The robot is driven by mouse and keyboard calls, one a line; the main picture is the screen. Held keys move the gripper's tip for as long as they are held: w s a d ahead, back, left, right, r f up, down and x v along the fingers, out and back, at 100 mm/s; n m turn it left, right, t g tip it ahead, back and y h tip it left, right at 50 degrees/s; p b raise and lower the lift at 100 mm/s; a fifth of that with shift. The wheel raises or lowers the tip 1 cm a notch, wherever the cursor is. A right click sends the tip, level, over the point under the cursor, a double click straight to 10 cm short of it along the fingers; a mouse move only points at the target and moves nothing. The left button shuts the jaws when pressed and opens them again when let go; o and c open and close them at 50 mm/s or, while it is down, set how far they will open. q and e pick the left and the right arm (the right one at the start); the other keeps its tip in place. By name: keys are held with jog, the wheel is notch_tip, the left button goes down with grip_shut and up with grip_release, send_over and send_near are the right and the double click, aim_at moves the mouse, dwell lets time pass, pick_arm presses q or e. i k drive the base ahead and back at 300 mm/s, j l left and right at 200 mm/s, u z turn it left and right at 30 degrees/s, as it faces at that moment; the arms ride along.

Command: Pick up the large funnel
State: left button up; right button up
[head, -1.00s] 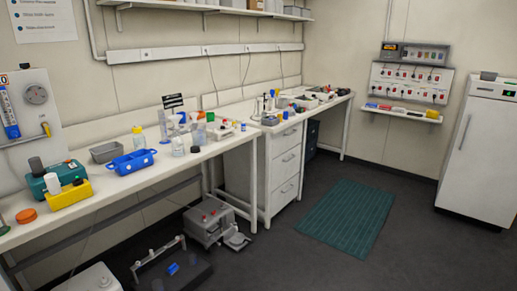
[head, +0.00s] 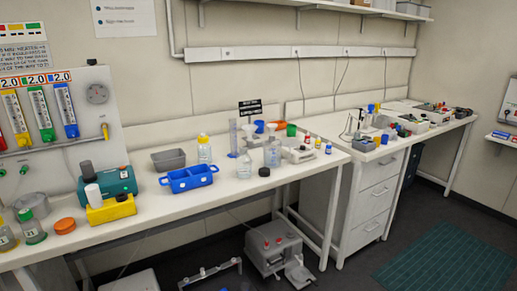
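Some small funnel-like shapes stand in a cluster at the back of the long white bench. One is blue and white (head: 259,127) and one beside it is orange (head: 272,126). They are too small and overlapped to tell which is the large funnel. A tall clear cylinder (head: 233,138) stands just left of them, and clear bottles (head: 272,153) stand in front and partly hide them. Neither of my grippers shows in the head view.
The long white bench (head: 215,216) also holds a blue rack (head: 188,179), a grey tray (head: 171,160), a yellow block (head: 110,209) and a teal device (head: 122,184). A grey machine (head: 272,252) sits on the floor below. Dark floor at the right is open around a green mat (head: 450,262).

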aim_at(250, 130)
jog(key=i+l+u, duration=0.25)
jog(key=u, duration=0.15)
jog(key=i+l+u, duration=0.25)
jog(key=u, duration=0.15)
jog(key=i+l+u, duration=0.2)
jog(key=l+u, duration=0.2)
jog(key=i+l+u, duration=0.1)
jog(key=l+u, duration=0.3)
